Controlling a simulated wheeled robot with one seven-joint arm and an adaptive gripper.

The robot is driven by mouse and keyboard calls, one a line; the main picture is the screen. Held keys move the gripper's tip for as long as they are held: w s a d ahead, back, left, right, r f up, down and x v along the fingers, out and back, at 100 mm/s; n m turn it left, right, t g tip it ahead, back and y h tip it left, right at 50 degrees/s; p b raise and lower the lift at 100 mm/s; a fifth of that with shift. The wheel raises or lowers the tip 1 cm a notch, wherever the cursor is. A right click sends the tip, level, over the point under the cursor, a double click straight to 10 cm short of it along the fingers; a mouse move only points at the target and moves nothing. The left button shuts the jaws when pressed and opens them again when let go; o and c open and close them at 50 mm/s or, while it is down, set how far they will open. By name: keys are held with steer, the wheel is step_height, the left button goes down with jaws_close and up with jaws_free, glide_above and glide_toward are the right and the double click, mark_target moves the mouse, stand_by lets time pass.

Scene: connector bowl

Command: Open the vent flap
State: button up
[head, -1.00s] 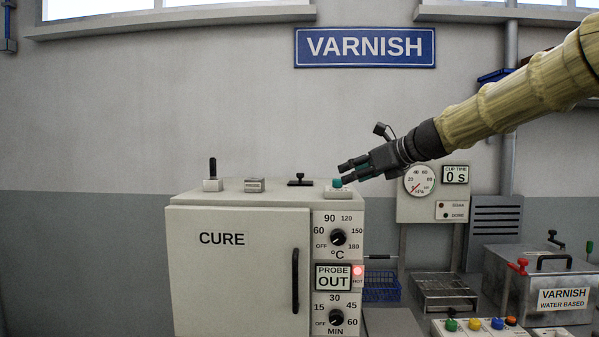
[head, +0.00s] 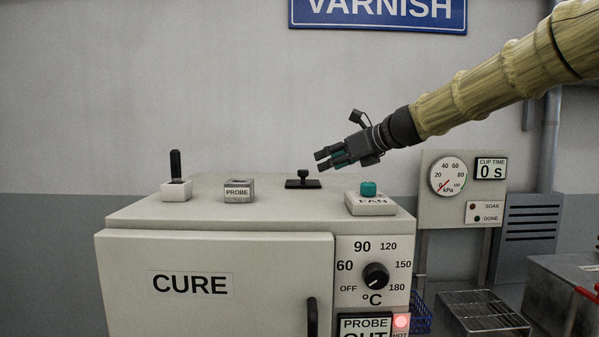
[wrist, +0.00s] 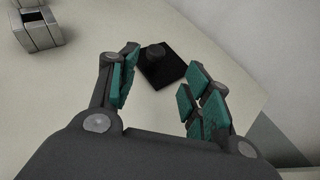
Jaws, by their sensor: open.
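The vent flap (head: 303,183) is a black plate with a small black knob, lying flat on top of the white CURE oven (head: 250,212), towards the back. In the wrist view the flap (wrist: 169,72) shows ahead of and between my fingers, with its knob at the upper edge. My gripper (head: 321,159) is open and empty, with teal pads. In the head view it is just above and slightly right of the flap's knob, apart from it. In the wrist view the fingers (wrist: 157,88) stand on either side of the flap.
A FAN box with a teal button (head: 368,189) stands on the oven's right front. A PROBE block (head: 239,190) and an upright black lever (head: 175,165) stand to the left. The wall is behind. A gauge panel (head: 461,188) is on the right.

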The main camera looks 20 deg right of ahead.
mark_target(303, 170)
steer(key=shift+s+a+r+b, duration=0.15)
steer(key=shift+s+a+b, duration=0.15)
steer(key=shift+s+a, duration=0.1)
steer(key=shift+w+a+r, duration=0.1)
steer(key=shift+w+a, duration=0.1)
steer(key=x, duration=0.4)
steer(key=d+x, duration=0.1)
steer(key=x, duration=0.1)
steer(key=shift+w+f, duration=0.3)
steer(key=shift+f, duration=0.1)
steer(key=shift+w+a+r, duration=0.1)
steer(key=shift+w+a, duration=0.05)
steer(key=shift+a, duration=0.3)
steer(key=shift+x, duration=1.2)
steer(key=shift+s+d+r, duration=0.1)
steer(key=shift+s, duration=0.1)
steer(key=shift+w, duration=0.15)
steer(key=c, duration=0.4)
steer(key=shift+p, duration=0.3)
jaws_close()
